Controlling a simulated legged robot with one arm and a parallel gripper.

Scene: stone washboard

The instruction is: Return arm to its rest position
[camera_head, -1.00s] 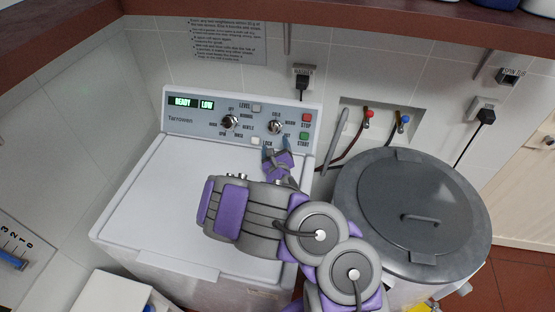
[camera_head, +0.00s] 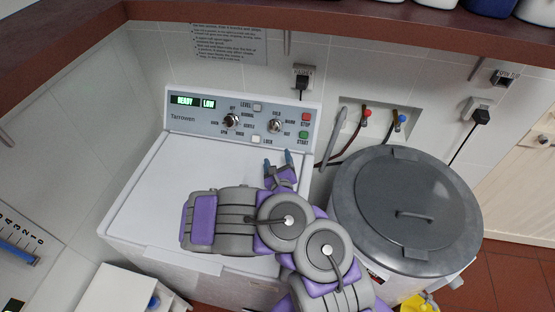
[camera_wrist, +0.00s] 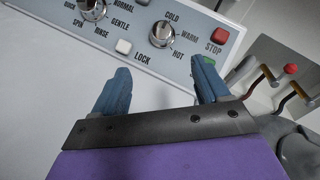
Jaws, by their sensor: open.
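My gripper (camera_head: 277,160) is open and empty above the back right of the white washing machine's lid (camera_head: 160,200). Its two blue fingers point toward the control panel (camera_head: 240,122) and stand apart from it. In the wrist view the spread fingers of my gripper (camera_wrist: 160,90) show below the temperature knob (camera_wrist: 163,34) and the white LOCK button (camera_wrist: 124,47). The panel's displays read READY and LOW. My purple and grey arm is folded over the right side of the machine.
A grey lidded drum (camera_head: 400,205) stands close to the right of my arm. Red and blue taps (camera_head: 367,114) are in a wall recess behind it. A wooden shelf (camera_head: 400,40) runs overhead. A white box (camera_head: 125,290) is at the lower left. The machine's lid is clear on the left.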

